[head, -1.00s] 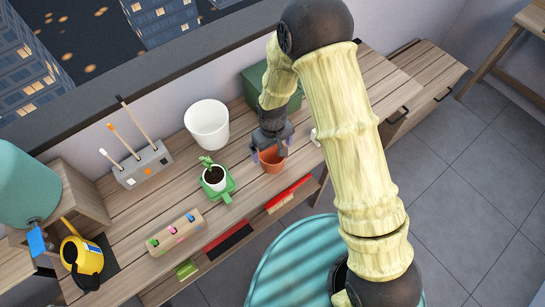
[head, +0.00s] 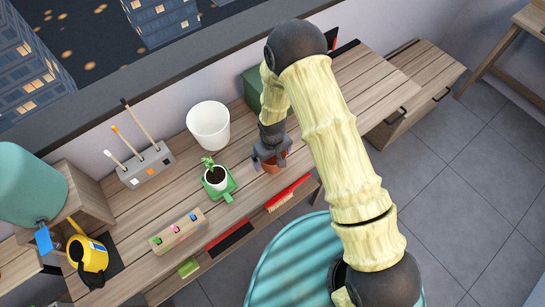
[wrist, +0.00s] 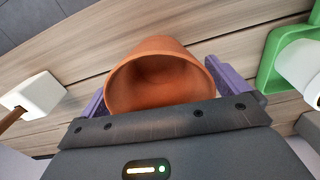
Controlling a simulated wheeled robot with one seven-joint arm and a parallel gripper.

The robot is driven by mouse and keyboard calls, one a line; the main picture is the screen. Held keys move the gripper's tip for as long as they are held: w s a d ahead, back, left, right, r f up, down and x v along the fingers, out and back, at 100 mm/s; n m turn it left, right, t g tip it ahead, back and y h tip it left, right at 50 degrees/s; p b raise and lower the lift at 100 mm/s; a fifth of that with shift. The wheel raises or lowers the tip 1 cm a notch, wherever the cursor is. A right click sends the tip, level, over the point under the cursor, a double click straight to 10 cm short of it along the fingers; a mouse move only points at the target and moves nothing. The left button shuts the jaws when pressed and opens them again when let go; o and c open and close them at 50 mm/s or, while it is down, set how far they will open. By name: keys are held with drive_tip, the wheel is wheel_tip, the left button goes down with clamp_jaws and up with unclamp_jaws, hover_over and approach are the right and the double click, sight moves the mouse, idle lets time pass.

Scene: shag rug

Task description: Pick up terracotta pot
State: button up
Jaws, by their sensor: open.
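The terracotta pot (head: 272,166) stands on the wooden bench, mostly hidden under my gripper (head: 270,158) in the head view. In the wrist view the empty orange pot (wrist: 160,75) shows its open mouth and sits between the two purple fingers of my gripper (wrist: 160,88). One finger is on each side of the pot. The jaws are open, and I cannot tell whether either finger touches the pot wall.
A green tray (head: 228,195) with a small white potted plant (head: 215,178) is left of the pot. A white bucket (head: 209,126) and a dark green box (head: 254,88) stand behind. Red-handled brush (head: 287,193) lies at the front edge. A wooden block with coloured pegs (head: 178,232) is further left.

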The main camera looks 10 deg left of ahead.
sight(272, 163)
drive_tip(key=shift+f, duration=0.45)
drive_tip(key=shift+c, duration=0.2)
drive_tip(key=c, duration=0.9)
drive_tip(key=shift+r, duration=0.1)
wheel_tip(272, 163, up, 10)
drive_tip(key=b, duration=0.2)
